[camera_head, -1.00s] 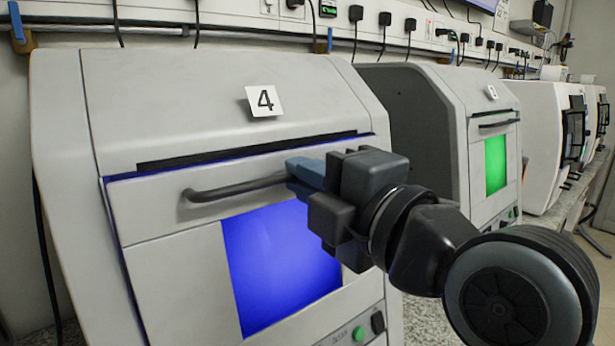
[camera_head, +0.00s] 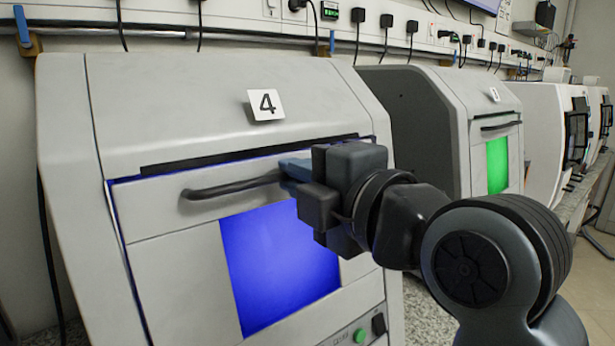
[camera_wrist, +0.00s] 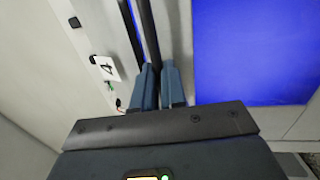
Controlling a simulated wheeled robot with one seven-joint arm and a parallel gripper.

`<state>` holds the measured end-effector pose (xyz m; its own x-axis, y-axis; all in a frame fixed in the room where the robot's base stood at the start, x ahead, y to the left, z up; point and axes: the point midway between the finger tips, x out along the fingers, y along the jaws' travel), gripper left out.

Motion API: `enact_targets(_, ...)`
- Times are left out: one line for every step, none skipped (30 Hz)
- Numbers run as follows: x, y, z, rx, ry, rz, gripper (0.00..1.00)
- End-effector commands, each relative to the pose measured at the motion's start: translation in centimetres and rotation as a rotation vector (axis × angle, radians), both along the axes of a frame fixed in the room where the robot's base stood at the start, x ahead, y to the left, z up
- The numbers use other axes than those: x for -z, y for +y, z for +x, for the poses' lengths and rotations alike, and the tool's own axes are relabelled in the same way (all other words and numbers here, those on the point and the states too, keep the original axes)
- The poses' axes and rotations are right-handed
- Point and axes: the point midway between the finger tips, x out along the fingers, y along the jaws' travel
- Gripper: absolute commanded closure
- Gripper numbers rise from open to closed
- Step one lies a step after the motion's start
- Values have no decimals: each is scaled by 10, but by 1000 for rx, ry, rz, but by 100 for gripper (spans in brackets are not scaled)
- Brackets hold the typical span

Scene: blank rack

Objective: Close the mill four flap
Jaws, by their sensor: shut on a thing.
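Mill four (camera_head: 120,110) is the grey housing at the left in the head view, with a card marked 4 (camera_head: 266,104). Its flap (camera_head: 165,255) is the front panel with a dark bar handle (camera_head: 225,189) and a blue-lit window (camera_head: 275,265). A dark slot and blue light show along the flap's top edge, with a thin blue line down its left side; the flap looks slightly ajar. My gripper (camera_head: 290,170) is shut on the right part of the handle. In the wrist view, the blue fingers of my gripper (camera_wrist: 158,72) stand either side of the dark handle bar.
Another mill (camera_head: 425,120) with a green window stands close to the right, behind my arm. More white machines (camera_head: 540,120) line the bench beyond. A socket rail (camera_head: 270,25) with hanging cables runs along the wall above.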

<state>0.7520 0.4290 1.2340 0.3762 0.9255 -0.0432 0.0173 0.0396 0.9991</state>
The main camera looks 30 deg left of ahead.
Motion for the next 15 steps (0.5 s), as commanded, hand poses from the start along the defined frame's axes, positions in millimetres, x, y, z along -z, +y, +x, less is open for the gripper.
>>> enact_targets(1, 2, 1, 0, 2, -2, 100)
enact_targets(1, 2, 1, 0, 2, -2, 100)
enact_targets(1, 2, 1, 0, 2, -1, 100)
enact_targets(1, 2, 1, 0, 2, -1, 100)
enact_targets(1, 2, 1, 0, 2, -1, 100)
enact_targets(1, 2, 1, 0, 2, -1, 100)
enact_targets(1, 2, 1, 0, 1, -2, 87)
enact_targets(1, 2, 1, 0, 1, -2, 84)
enact_targets(1, 2, 1, 0, 0, -1, 80)
enact_targets(1, 2, 0, 0, 0, -1, 77)
enact_targets(1, 2, 1, 0, 0, -1, 74)
enact_targets(0, 2, 0, 1, 0, 0, 70)
enact_targets(0, 2, 1, 1, 0, 0, 68)
enact_targets(0, 2, 1, 1, 0, 0, 65)
enact_targets(0, 2, 1, 1, 0, 0, 64)
